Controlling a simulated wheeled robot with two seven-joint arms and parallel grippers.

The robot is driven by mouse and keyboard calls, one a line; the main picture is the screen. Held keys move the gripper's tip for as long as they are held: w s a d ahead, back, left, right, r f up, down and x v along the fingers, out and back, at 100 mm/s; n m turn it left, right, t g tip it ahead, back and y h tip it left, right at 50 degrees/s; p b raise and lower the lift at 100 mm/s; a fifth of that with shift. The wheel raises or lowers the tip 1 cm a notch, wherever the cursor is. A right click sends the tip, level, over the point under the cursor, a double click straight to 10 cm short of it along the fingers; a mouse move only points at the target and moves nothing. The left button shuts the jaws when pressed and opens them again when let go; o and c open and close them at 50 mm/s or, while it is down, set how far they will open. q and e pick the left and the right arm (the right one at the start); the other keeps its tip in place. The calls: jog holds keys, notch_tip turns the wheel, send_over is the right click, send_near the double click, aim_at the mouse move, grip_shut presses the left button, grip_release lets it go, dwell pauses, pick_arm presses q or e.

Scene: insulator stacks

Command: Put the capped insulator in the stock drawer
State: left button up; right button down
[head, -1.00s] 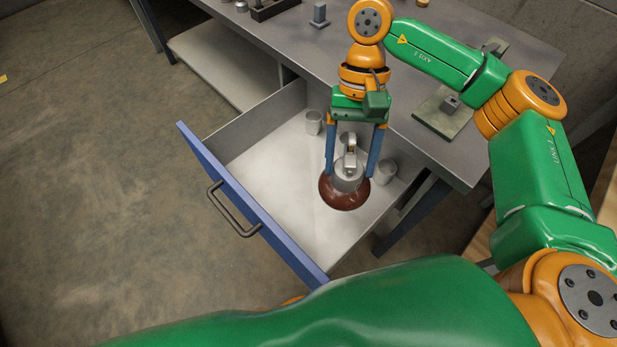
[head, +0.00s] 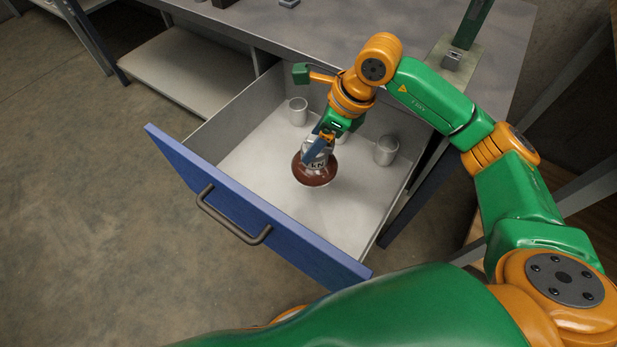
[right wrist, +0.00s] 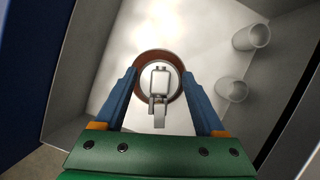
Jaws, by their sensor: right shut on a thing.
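The capped insulator (head: 314,174) has a brown disc and a grey metal cap with a fitting on top. It is inside the open stock drawer (head: 262,170), which has a blue front and a pale floor. My right gripper (head: 322,150) is shut on its cap from above. In the right wrist view, the insulator (right wrist: 160,78) sits between the two blue fingers of the gripper (right wrist: 160,74), over the drawer floor. It looks upright and low; I cannot tell whether it touches the floor. My left gripper is not in view.
Pale cups stand in the drawer: one at the back left (head: 298,112), one at the right (head: 386,150), and one partly hidden behind my gripper. The drawer's left and front floor is clear. The grey bench top (head: 330,45) lies behind, with a fixture (head: 452,62).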

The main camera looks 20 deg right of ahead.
aim_at(334, 144)
jog(key=m, duration=0.1)
jog(key=w+f+m, duration=0.1)
jog(key=shift+w+m+t+h+b, duration=0.2)
jog(key=shift+m+t+h+b, duration=0.2)
jog(key=shift+w+f+m, duration=0.15)
jog(key=shift+f+m, duration=0.15)
notch_tip(334, 144, down, 10)
jog(key=shift+r+b, duration=0.25)
jog(key=shift+b, duration=0.4)
grip_release()
jog(key=p+v, duration=0.1)
jog(key=v, duration=1.1)
jog(key=shift+a, duration=0.1)
